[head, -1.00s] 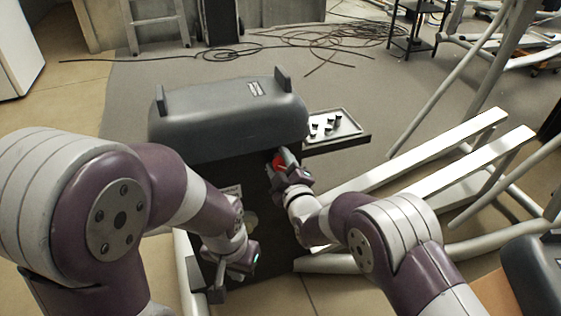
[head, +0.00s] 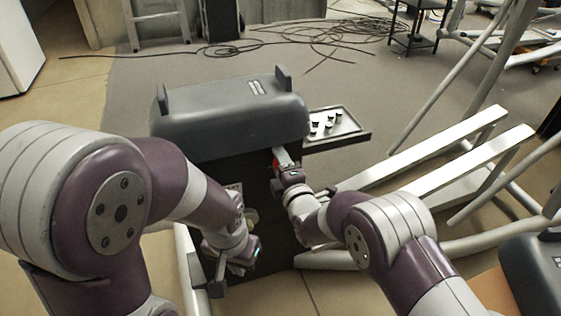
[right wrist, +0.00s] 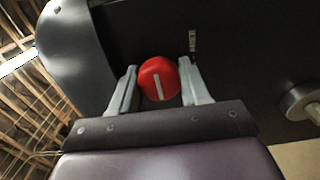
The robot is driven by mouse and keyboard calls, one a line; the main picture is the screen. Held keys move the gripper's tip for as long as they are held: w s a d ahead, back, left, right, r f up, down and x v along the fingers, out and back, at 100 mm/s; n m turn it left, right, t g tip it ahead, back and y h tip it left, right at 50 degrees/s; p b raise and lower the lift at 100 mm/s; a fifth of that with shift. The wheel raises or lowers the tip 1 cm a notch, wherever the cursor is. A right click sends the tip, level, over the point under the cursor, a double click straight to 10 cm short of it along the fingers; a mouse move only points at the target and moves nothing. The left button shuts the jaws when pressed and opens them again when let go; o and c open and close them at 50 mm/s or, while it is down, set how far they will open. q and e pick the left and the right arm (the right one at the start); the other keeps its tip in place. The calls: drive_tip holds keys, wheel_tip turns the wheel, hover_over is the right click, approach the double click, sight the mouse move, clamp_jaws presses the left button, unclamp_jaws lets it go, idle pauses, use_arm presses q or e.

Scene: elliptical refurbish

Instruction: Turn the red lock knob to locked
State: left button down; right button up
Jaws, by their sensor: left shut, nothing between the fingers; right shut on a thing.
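The red lock knob (right wrist: 159,80) is round with a white line across its face, and sits on the dark side of the machine body. In the right wrist view the line is tilted a little from upright. My right gripper (right wrist: 160,88) is shut on the knob, one finger on each side. In the head view the right gripper (head: 284,165) is at the machine's upper right edge, and only a sliver of red shows there. My left gripper (head: 240,262) is shut and empty, low in front of the machine, partly hidden by its own wrist.
A grey rounded cover (head: 230,120) tops the machine. A dark tray (head: 333,125) with several small parts juts out at its right. Pale rails (head: 440,155) stand to the right. Cables (head: 325,38) lie on the floor behind. A small dark label (right wrist: 192,40) is near the knob.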

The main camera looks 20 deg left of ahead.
drive_tip(key=shift+f, duration=0.1)
idle(0.4)
drive_tip(key=o, duration=1)
drive_tip(key=p+v, duration=0.4)
drive_tip(key=v, duration=0.8)
drive_tip(key=shift+s+d, duration=0.2)
drive_tip(key=shift+s, duration=0.1)
